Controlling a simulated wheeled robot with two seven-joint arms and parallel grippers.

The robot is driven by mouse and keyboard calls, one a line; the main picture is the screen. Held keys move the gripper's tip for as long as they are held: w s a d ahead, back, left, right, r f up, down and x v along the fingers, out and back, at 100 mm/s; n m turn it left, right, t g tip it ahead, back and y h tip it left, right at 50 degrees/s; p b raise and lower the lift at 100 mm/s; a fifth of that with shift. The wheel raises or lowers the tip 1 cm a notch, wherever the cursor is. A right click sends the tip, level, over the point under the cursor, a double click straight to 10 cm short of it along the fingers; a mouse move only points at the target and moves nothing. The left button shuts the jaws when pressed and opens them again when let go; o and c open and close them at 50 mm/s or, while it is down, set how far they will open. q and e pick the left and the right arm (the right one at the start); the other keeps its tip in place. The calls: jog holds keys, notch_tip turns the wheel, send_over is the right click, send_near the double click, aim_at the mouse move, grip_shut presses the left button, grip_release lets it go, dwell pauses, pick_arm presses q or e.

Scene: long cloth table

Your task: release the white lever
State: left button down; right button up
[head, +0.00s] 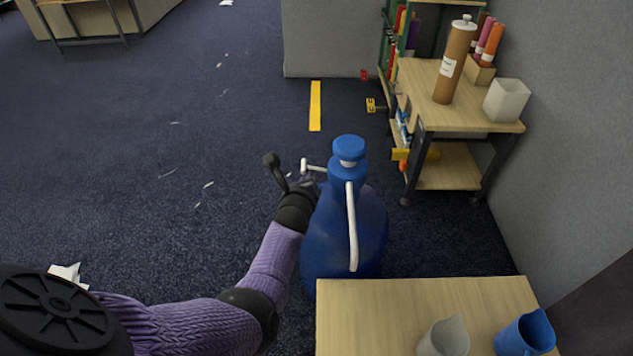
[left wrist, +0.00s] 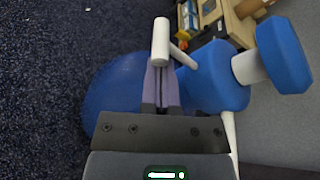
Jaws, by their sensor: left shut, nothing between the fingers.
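A large blue bottle (head: 345,235) with a blue cap (head: 349,149) stands on the floor behind the wooden table. A white lever (head: 312,165) sticks out to the left of its neck. In the left wrist view the lever's white bar (left wrist: 160,42) lies just beyond my left fingertips (left wrist: 161,70). My left gripper (head: 312,183) is beside the neck, shut with nothing between the fingers. Whether the fingertips touch the lever I cannot tell. A long white spout or tube (head: 352,228) runs down the bottle's near side. My right gripper is not in view.
The wooden table (head: 370,320) in front holds a grey cup (head: 446,337) and a blue cup (head: 526,333). A wooden trolley (head: 460,110) with a brown cylinder (head: 455,62) stands back right against the grey partition. Dark carpet to the left is mostly clear, with paper scraps.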

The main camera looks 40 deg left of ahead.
pick_arm(q)
jog(key=shift+r+m+y, duration=0.3)
jog(key=shift+r+m, duration=0.05)
jog(key=shift+m, duration=0.25)
jog(key=shift+r, duration=0.1)
